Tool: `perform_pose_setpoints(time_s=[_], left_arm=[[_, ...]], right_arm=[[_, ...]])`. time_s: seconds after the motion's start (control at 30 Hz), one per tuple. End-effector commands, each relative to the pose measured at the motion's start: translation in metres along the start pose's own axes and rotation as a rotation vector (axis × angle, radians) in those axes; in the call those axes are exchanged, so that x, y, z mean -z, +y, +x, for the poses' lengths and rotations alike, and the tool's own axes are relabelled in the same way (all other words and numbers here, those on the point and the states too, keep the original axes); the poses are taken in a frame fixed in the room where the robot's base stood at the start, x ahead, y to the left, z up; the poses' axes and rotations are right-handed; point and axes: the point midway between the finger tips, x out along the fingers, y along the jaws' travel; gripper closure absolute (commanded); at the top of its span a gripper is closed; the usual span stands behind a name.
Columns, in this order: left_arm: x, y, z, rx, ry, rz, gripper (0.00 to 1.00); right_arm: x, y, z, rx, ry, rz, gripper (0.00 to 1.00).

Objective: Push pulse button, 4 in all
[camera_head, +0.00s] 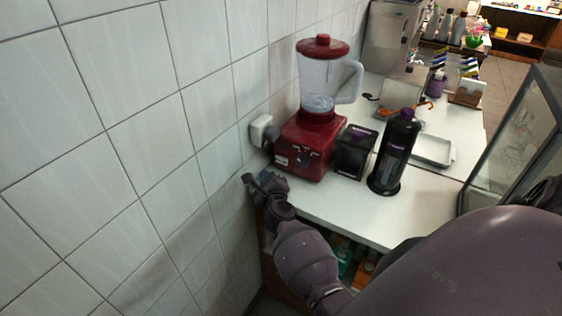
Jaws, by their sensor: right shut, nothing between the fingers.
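A red blender (302,148) stands on the white counter near the tiled wall, with a clear jug (318,90) and a red lid (322,46) on it. Its base front has a dark round knob (300,158) and a small pale mark to the left of it. The pulse button is too small to make out. My right gripper (262,183) is shut and empty at the counter's front left corner, just below and left of the blender base. I cannot tell if it touches the base. My left gripper is not in view.
A black box-shaped container (355,151) and a tall dark bottle-like dispenser (394,153) stand right of the blender. A white tray (433,150) lies farther right. A wall socket (261,131) is left of the blender. The counter front (345,208) is clear.

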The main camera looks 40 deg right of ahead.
Motion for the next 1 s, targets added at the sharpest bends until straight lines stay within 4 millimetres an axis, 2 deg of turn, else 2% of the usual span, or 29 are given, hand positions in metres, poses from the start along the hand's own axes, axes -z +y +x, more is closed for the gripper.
perform_pose_setpoints(time_s=[1.0], left_arm=[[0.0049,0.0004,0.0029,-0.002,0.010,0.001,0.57]], right_arm=[[0.0000,0.0000,0.0000,0.000,0.000,0.000,1.00]])
